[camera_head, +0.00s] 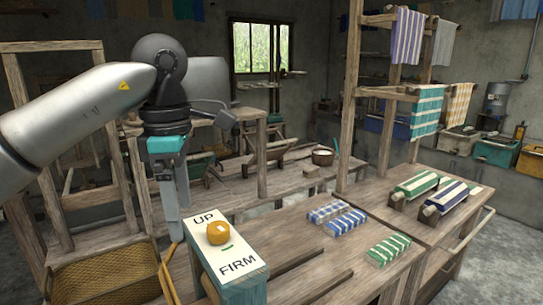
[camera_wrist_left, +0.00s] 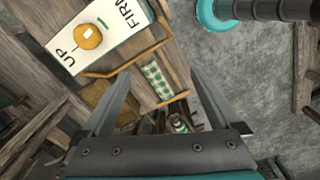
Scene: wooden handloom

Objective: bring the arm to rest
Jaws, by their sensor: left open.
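My left gripper (camera_head: 174,228) hangs downward from my left arm, just left of a control box. In the left wrist view the jaws of my left gripper (camera_wrist_left: 162,78) are spread with nothing held between them. The box has a white top plate (camera_head: 238,265) marked UP and FIRM. A round yellow-orange knob (camera_head: 218,233) sits on the plate; the knob also shows in the left wrist view (camera_wrist_left: 88,37), apart from the fingers. In the head view I cannot tell how far the fingertips are from the box's side. My right gripper is not in view.
A yellow bar (camera_head: 168,272) runs beside the box, close to my left gripper. A woven basket (camera_head: 104,278) lies at the lower left. Folded striped cloths (camera_head: 388,249) and cloth rolls (camera_head: 446,196) lie on the wooden bench. Wooden loom posts (camera_head: 349,100) stand behind.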

